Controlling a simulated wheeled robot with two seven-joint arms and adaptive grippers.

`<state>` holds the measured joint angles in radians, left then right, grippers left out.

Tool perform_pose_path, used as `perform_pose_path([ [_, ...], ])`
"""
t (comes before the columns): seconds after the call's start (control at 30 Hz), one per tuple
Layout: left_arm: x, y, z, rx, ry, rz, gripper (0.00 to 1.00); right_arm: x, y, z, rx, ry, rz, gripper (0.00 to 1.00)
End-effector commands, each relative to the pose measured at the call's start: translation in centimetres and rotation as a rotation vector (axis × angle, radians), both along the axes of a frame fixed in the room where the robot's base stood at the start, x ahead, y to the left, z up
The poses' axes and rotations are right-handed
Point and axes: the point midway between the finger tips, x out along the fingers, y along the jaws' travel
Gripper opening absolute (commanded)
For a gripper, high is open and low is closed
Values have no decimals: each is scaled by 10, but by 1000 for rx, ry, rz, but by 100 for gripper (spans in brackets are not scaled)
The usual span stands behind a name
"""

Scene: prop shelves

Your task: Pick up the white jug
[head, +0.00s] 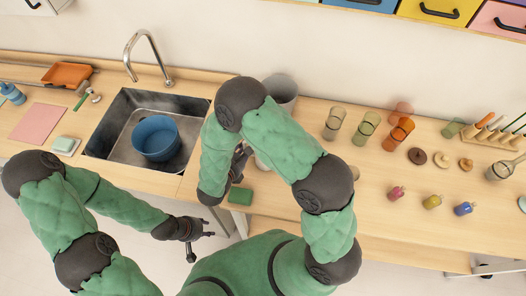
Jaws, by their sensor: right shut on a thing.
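The white jug (283,90) stands upright at the counter, right of the sink, and looks pale grey. Its rim shows above my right arm; most of its body is hidden behind that arm. My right gripper (241,160) is at the jug's left side, shut on it, with the contact partly hidden by the arm. My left gripper (201,243) is open and empty, low in front of the counter edge and away from the jug.
A sink (105,145) holds a blue pot (155,138). A green sponge (240,196) lies near the counter's front edge. Several tumblers (366,129), small bottles (432,202) and round lids (441,160) stand to the right. A pink mat (37,122) lies far left.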

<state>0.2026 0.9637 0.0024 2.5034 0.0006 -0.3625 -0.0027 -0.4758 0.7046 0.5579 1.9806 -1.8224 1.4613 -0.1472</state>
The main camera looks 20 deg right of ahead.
Motion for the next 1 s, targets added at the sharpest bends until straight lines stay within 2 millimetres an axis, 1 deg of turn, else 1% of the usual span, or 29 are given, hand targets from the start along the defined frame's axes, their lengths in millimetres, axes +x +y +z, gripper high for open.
perform_pose_path([
  [0.17, 0, 0, 0, 0, 0, 0, 40, 0, 0, 2, 0, -2, 1, 0],
  [0.27, 0, 0, 2, 0, 0, 0, 40, 1, 0, 8, 0, -3, 0, 0],
  [0.37, 0, 0, 6, 0, 0, 0, 40, 1, 0, 21, 1, -4, 0, 0],
  [0.43, 0, 0, 9, 0, 0, 0, 40, 1, 0, 34, 2, -6, 0, 0],
  [0.47, 0, 0, 11, 0, 0, 0, 40, -2, 1, 39, 1, -4, 2, 0],
  [0.73, 0, 0, 27, 0, 0, 0, 40, -50, 7, 96, 1, -5, 6, 0],
  [0.9, 0, 0, 32, 0, 0, 0, 40, -90, 11, 111, -1, -2, 6, 0],
  [1.0, 0, 0, 35, 0, 0, 0, 40, -107, 12, 119, -1, -3, 6, 0],
])
